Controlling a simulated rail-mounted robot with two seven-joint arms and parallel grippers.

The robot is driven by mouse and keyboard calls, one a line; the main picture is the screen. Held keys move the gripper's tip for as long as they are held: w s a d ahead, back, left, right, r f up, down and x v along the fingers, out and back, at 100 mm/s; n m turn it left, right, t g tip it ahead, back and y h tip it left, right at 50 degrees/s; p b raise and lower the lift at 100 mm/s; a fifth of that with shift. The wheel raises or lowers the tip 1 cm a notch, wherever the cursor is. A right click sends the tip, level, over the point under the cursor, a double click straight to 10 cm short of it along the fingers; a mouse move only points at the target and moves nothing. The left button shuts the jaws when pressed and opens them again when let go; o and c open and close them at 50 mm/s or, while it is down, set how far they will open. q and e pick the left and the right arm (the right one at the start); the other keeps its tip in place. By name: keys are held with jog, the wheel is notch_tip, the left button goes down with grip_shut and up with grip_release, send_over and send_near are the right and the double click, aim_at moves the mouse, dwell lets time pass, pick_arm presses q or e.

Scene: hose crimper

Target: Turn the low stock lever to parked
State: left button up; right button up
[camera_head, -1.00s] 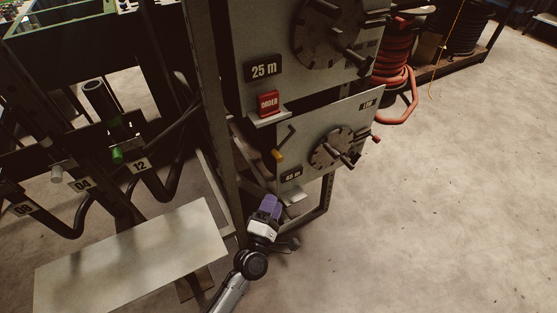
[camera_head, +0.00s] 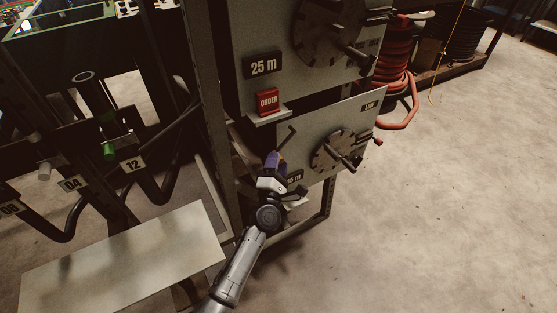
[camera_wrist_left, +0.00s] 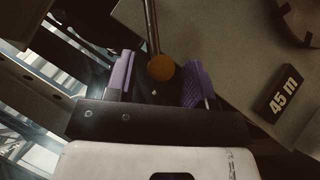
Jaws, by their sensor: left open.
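A thin lever (camera_head: 287,138) sits on the left part of the lower grey panel (camera_head: 318,125), its rod slanting down to the left. In the left wrist view its round orange knob (camera_wrist_left: 161,68) lies between my purple fingertips, with a gap on each side. My left gripper (camera_head: 275,162) is open at the lever's lower end and hides most of the knob in the head view. A small LOW label (camera_head: 368,106) is at the panel's upper right. My right gripper is not in view.
A round dial (camera_head: 333,150) with a handle is right of the lever. A 45 m plate (camera_wrist_left: 285,93) is close to the right finger. Above are a red ORDER block (camera_head: 267,102) on a ledge and a 25 m plate (camera_head: 263,66). Open floor (camera_head: 450,200) lies to the right.

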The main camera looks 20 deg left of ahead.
pick_arm(q)
jog(key=shift+x, duration=1)
grip_shut()
